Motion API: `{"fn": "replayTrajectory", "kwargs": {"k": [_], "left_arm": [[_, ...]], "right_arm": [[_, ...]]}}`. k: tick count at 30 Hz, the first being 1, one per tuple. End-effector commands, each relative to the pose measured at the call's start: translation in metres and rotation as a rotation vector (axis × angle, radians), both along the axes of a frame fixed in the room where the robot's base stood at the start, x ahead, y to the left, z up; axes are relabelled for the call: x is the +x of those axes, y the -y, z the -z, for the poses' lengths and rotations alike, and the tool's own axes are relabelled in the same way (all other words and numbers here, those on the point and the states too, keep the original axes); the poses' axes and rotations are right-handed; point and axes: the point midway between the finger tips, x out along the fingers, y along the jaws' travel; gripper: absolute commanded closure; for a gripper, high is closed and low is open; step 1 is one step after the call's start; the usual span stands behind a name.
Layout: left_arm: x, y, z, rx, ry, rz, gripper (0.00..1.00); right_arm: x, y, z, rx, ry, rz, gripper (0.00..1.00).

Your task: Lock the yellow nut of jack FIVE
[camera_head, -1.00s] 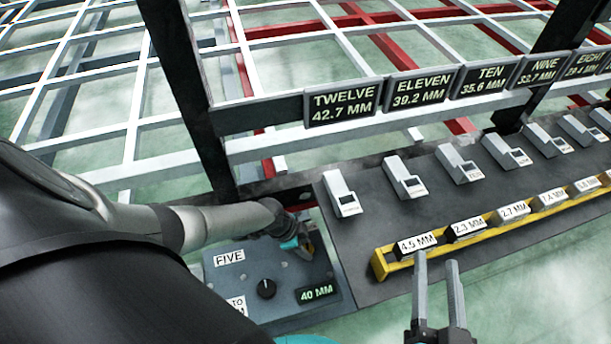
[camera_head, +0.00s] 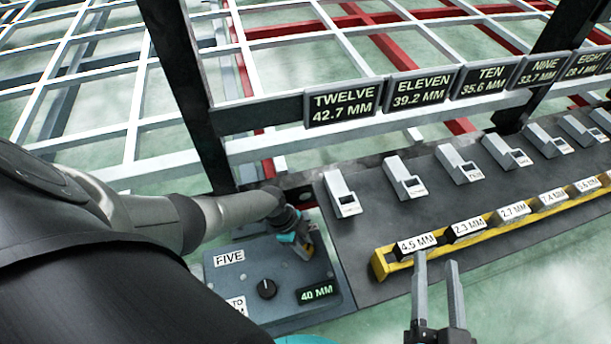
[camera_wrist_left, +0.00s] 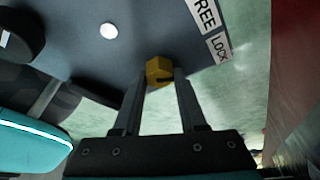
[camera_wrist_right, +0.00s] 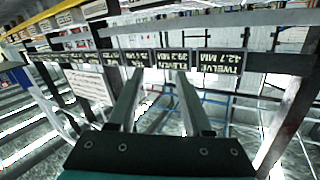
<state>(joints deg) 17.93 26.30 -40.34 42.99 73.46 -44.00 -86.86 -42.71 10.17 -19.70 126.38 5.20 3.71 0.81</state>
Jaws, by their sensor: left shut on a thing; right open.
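The yellow nut (camera_wrist_left: 159,71) shows in the left wrist view, between the fingertips of my left gripper (camera_wrist_left: 160,80), which is shut on it. The nut sits at the edge of a grey panel with FREE (camera_wrist_left: 206,12) and LOCK (camera_wrist_left: 218,46) labels beside it. In the head view my left gripper (camera_head: 303,246) is at the far right edge of the jack FIVE panel (camera_head: 225,280), and the nut is hidden there. The panel has a black knob (camera_head: 267,289) and a 40 MM display (camera_head: 318,291). My right gripper (camera_head: 436,300) is open and empty near the yellow tray.
A yellow tray (camera_head: 379,265) with several labelled blocks lies on the dark bench (camera_head: 365,285) to the right. Several grey-white devices stand behind it. Signs TWELVE (camera_head: 342,103) and ELEVEN (camera_head: 420,89) hang on a rail. A dark post (camera_head: 200,110) rises behind the panel.

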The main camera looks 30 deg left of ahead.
Motion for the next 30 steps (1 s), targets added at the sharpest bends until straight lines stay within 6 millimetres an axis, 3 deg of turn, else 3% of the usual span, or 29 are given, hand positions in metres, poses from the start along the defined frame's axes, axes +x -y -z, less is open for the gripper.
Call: {"fn": "replayTrajectory", "kwargs": {"k": [5,6,13,30], "left_arm": [[-0.0006,-0.0004,0.0007,0.002,-0.001,0.0,1.0],[-0.0007,-0.0004,0.0007,0.002,-0.001,0.0,0.56],[-0.0005,-0.0002,0.0005,0.001,-0.001,-0.001,0.3],[-0.0004,-0.0004,-0.0086,0.001,-0.001,-0.002,0.29]], "right_arm": [[0.0,0.0,0.0001,0.0,0.0,0.0,0.5],[0.0,0.0,0.0,0.0,0.0,0.0,0.5],[0.0,0.0,-0.0001,0.0,0.0,0.0,0.5],[0.0059,0.0044,0.0035,-0.053,-0.076,-0.005,0.5]]}}
